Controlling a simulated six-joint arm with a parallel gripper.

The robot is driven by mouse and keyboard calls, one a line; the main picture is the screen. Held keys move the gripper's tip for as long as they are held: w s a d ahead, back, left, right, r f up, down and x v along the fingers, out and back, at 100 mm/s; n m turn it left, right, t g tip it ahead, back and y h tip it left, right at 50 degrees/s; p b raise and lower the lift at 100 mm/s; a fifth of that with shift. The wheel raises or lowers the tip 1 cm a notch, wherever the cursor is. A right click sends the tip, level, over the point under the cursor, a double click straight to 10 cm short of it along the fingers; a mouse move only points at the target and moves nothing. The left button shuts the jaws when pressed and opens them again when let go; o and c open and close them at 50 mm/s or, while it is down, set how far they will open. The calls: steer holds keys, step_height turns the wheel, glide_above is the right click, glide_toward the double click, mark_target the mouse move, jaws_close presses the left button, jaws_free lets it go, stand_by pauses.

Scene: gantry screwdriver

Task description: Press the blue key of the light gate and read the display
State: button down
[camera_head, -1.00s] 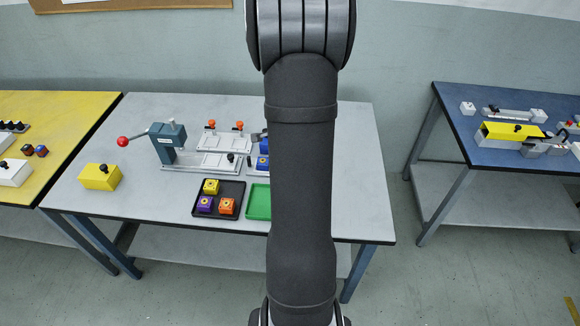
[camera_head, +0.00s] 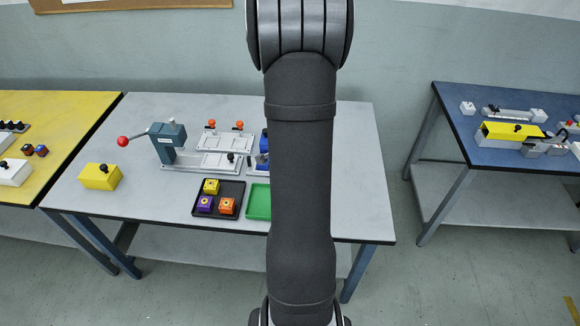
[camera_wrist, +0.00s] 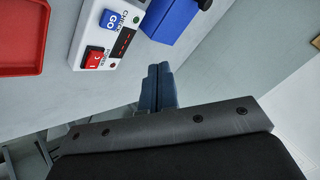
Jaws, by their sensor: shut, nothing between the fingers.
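In the wrist view a light grey box (camera_wrist: 123,20) carries a blue key (camera_wrist: 110,20) marked GO, a red key (camera_wrist: 94,58) and a dark display strip (camera_wrist: 122,42). Red marks show on the strip, but I cannot read them. In the head view my own arm hides the gripper and the grey box.
A blue block (camera_wrist: 173,18) stands close beside the grey box. A red tray (camera_wrist: 22,45) lies at the upper left of the wrist view. In the head view a black tray (camera_head: 233,186) holds coloured blocks beside a green tray (camera_head: 258,203). A lever press (camera_head: 168,143) stands further left.

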steer(key=shift+f, duration=3.85)
steer(key=shift+f, duration=0.4)
steer(key=shift+f, duration=0.4)
steer(key=shift+r, duration=0.85)
steer(key=shift+r, duration=2.5)
steer(key=shift+f, duration=0.15)
